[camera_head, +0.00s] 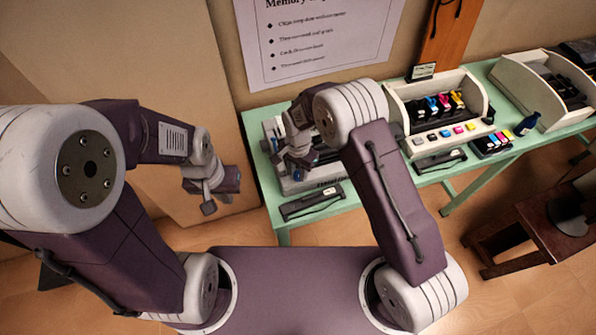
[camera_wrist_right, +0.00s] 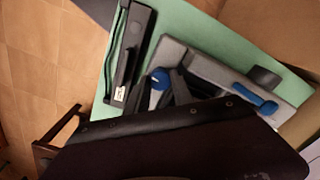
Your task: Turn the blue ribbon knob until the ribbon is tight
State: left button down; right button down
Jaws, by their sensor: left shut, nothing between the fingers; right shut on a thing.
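The grey machine (camera_head: 290,184) stands at the left end of the green table, and it also shows in the right wrist view (camera_wrist_right: 210,69). The blue knob (camera_wrist_right: 159,78) is on its near side, between the dark fingers of my right gripper (camera_wrist_right: 170,92). The gripper is shut on the knob. In the head view my right wrist hangs over the machine and hides much of it. A second blue part (camera_wrist_right: 267,108), lever-like, lies farther along the machine. I cannot make out the ribbon. My left gripper (camera_head: 208,207) is shut and empty, left of the table.
A black bar-shaped device (camera_head: 312,203) lies at the table's (camera_head: 274,114) front edge. A white rack (camera_head: 440,145) with coloured cartridges stands to the right, with another white rack (camera_head: 530,88) beyond.

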aim_at(298, 174)
jog(key=shift+w+r, duration=0.15)
jog(key=shift+w, duration=0.05)
jog(key=c, duration=1.4)
grip_release()
notch_tip(298, 174, up, 9)
jog(key=shift+f+b, duration=0.1)
jog(key=shift+b, duration=0.65)
jog(key=shift+s, duration=0.1)
